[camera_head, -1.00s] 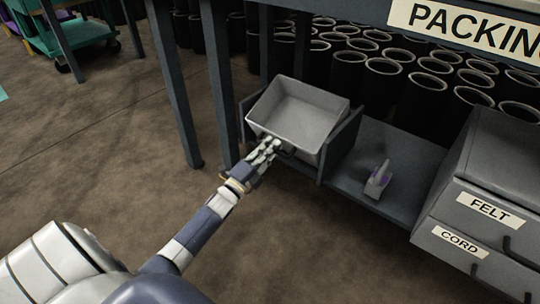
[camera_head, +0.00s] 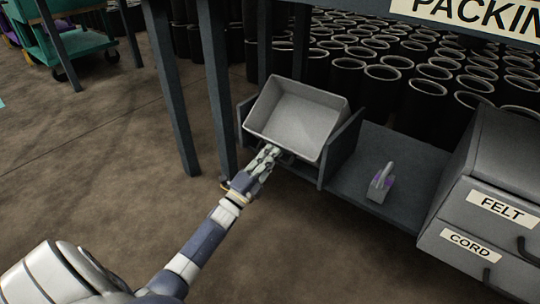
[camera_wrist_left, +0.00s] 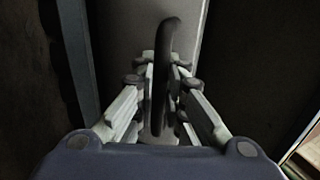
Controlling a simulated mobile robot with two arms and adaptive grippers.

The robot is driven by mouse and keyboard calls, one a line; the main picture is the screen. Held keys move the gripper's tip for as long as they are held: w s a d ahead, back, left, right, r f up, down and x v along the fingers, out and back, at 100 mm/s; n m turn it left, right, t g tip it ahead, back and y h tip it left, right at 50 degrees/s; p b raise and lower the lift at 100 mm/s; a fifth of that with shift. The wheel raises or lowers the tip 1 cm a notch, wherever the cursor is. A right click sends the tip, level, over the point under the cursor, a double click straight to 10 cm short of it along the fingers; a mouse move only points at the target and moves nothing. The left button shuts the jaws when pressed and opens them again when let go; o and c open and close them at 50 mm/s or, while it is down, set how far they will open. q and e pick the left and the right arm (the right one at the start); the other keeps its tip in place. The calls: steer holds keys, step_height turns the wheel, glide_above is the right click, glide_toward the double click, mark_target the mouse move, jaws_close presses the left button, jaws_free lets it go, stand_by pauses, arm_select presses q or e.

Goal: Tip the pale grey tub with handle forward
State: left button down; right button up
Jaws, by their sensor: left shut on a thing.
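The pale grey tub (camera_head: 296,113) is in the head view, between the side walls of a low grey bay under the bench. It is tilted, with its empty inside facing me. My left gripper (camera_head: 272,151) is at the tub's near lower side. In the left wrist view my left gripper (camera_wrist_left: 161,75) has its fingers on both sides of the dark curved handle (camera_wrist_left: 163,42), shut on it. The tub's grey outer wall (camera_wrist_left: 132,30) shows behind the handle. My right gripper is not in view.
Drawers marked FELT and CORD (camera_head: 478,225) stand at the right. Many dark tubes (camera_head: 385,85) fill the space behind. Bench legs (camera_head: 173,90) rise left of the tub. Open floor lies at left.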

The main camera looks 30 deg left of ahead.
arm_select(q)
steer(key=shift+d+f, duration=0.1)
steer(key=shift+f, duration=0.3)
steer(key=c, duration=1.9)
jaws_free()
steer(key=shift+c, duration=0.2)
steer(key=shift+r, duration=0.2)
steer(key=v, duration=1.2)
